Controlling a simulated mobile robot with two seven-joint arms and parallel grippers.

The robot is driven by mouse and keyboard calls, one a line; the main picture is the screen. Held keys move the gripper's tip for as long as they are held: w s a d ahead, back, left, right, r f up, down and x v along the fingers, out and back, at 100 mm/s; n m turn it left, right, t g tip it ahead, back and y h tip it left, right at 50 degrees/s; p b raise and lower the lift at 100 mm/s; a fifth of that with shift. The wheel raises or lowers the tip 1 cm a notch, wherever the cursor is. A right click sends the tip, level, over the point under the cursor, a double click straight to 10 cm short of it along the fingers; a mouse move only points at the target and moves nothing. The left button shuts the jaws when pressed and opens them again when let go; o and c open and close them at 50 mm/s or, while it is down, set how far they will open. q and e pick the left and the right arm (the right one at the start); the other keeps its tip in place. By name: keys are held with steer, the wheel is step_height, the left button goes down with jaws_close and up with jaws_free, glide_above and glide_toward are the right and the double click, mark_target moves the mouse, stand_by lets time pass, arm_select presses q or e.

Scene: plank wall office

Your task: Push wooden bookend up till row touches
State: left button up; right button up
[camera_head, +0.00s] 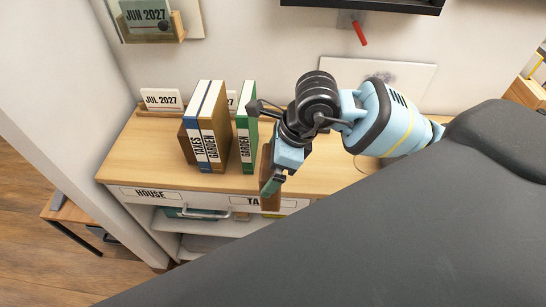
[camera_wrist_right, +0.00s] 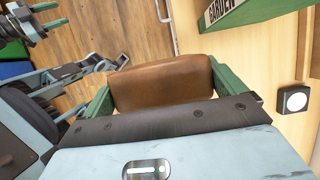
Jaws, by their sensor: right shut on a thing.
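A JUL 2027 calendar (camera_head: 162,99) stands at the back left, and another shows partly behind the binders. Labelled drawers (camera_head: 150,193) lie below the front edge. A small square device with a white disc (camera_wrist_right: 294,101) is on the top. My dark body covers the lower right.

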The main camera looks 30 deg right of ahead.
arm_select(q)
steer(key=shift+w+r, duration=0.15)
arm_select(e)
steer(key=shift+s+d+r, duration=0.1)
arm_select(q)
steer(key=shift+g, duration=0.5)
steer(key=shift+s+d+f+b, duration=0.2)
steer(key=shift+s+f+b, duration=0.55)
steer(key=shift+s+f, duration=0.25)
steer(key=shift+s+d+f+b, duration=0.2)
steer(key=shift+s+f+b, duration=0.55)
steer(key=shift+f, duration=0.3)
arm_select(e)
steer(key=w+d, duration=0.3)
steer(key=w, duration=0.3)
steer(key=w+d+f, duration=0.1)
steer(key=w+d, duration=0.2)
steer(key=w, duration=0.4)
steer(key=shift+d+f, duration=0.15)
steer(key=shift+d, duration=0.2)
